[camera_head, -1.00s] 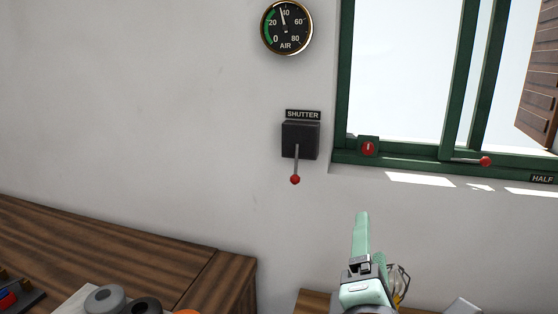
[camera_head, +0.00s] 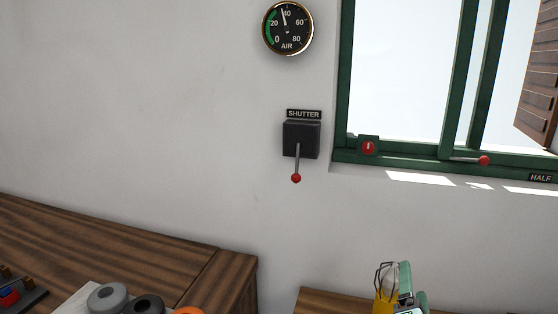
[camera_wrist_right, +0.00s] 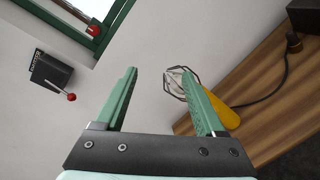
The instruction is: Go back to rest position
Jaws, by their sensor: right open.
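My right gripper (camera_head: 405,280) shows at the lower right of the head view, low in front of the wall and over a wooden surface. In the right wrist view its two green fingers (camera_wrist_right: 165,95) are apart with nothing between them. A yellow caged lamp (camera_wrist_right: 230,113) lies behind the right-hand finger in that view, and part of it is hidden. Its wire cage and yellow body also show beside the gripper in the head view (camera_head: 383,302). I cannot tell whether the finger touches it. My left gripper is not in view.
A black shutter box (camera_head: 300,140) with a red-knobbed lever hangs on the wall below an air gauge (camera_head: 287,28). A green-framed window (camera_head: 345,80) is at right. A wooden bench (camera_head: 110,250) at lower left carries grey and black rolls (camera_head: 107,297). The wall between is clear.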

